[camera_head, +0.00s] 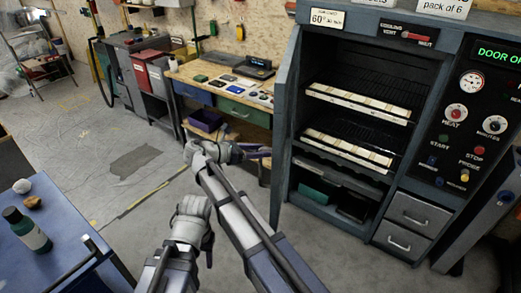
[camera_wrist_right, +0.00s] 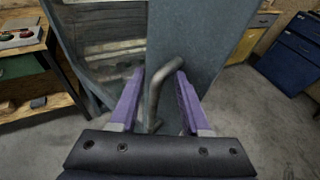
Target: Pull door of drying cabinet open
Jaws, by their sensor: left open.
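The drying cabinet (camera_head: 430,107) stands at the right of the head view, its interior exposed. Its grey door (camera_head: 284,110) is swung out on the left side, seen nearly edge-on; the right wrist view shows its face (camera_wrist_right: 215,40). A bent metal bar handle (camera_wrist_right: 160,90) projects from the door. My right gripper (camera_head: 262,153) is at the door's outer side. Its purple fingers (camera_wrist_right: 158,78) straddle the handle with gaps beside it, so it is open around the bar. My left gripper (camera_head: 209,247) is low and apart from the cabinet, open, its fingers hard to make out.
A wooden workbench (camera_head: 218,78) stands behind the door. A blue table (camera_head: 45,262) with a bottle (camera_head: 27,230) is at lower left. The floor between is mostly clear.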

